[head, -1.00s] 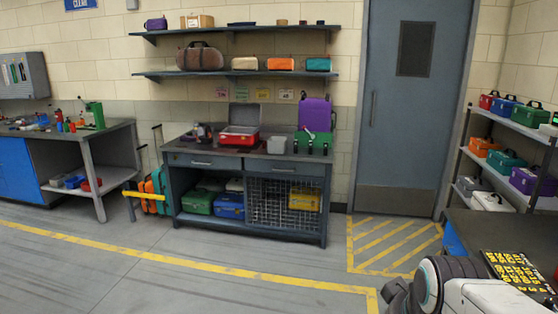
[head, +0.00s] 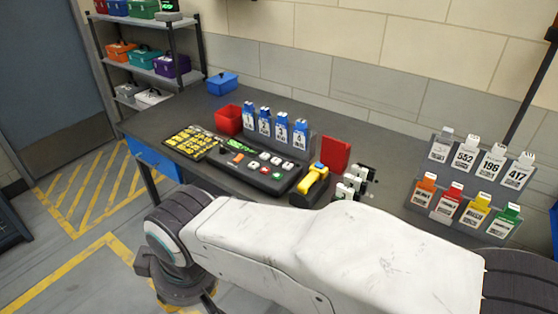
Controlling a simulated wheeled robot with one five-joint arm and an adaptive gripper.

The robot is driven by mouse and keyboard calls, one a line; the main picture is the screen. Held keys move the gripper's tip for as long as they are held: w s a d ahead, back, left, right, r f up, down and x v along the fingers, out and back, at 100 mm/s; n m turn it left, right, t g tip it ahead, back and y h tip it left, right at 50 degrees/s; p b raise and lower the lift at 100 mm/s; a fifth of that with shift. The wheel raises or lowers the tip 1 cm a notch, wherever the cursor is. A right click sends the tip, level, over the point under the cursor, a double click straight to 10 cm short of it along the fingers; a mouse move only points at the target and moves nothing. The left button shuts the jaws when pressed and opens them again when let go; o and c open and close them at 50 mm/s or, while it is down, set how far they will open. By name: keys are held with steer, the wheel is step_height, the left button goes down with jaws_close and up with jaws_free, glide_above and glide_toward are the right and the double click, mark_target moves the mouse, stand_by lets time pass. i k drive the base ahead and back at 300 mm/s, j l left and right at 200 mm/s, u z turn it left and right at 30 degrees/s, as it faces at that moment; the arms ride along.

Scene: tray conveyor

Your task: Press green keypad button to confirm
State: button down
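A dark keypad console (head: 228,174) lies on the workbench in the head view, beyond my white arm. It has a small lit green display (head: 240,146), an orange key and a group of small buttons. A green button (head: 253,165) sits in the front row beside a red one. The button marks are too small to read. My arm crosses the bottom of the view, apart from the console. Its far joint hangs over the floor left of the bench, and my gripper's fingertips cannot be made out there.
On the workbench (head: 150,125) are a yellow-keyed pad (head: 190,142), a red bin (head: 229,120), blue tags (head: 265,122) behind the console, and a yellow-and-black scanner (head: 311,184). A tag rack (head: 458,200) stands at right. Striped floor (head: 88,190) at left is clear.

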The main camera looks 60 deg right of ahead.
mark_target(277, 176)
steer(key=z, duration=1.55)
